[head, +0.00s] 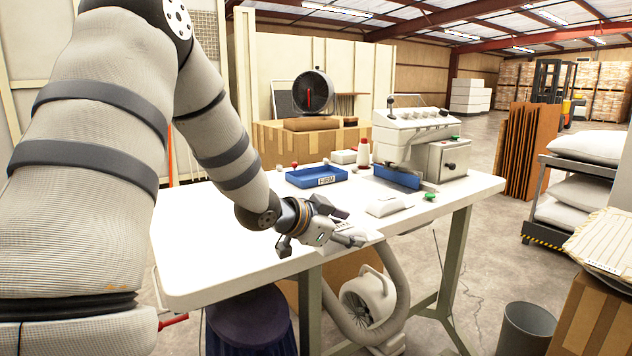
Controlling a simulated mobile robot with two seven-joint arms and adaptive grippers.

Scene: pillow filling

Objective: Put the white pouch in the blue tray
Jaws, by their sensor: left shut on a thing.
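The blue tray (316,178) is on the white table, toward its back edge, with a label on its front wall. My left gripper (350,238) is low over the front part of the table, in front of the tray and a little to its right. It is shut on a small pale thing, apparently the white pouch, which is mostly hidden by the fingers and hard to tell apart from the white tabletop. The gripper and the tray are apart. My right gripper is not in view.

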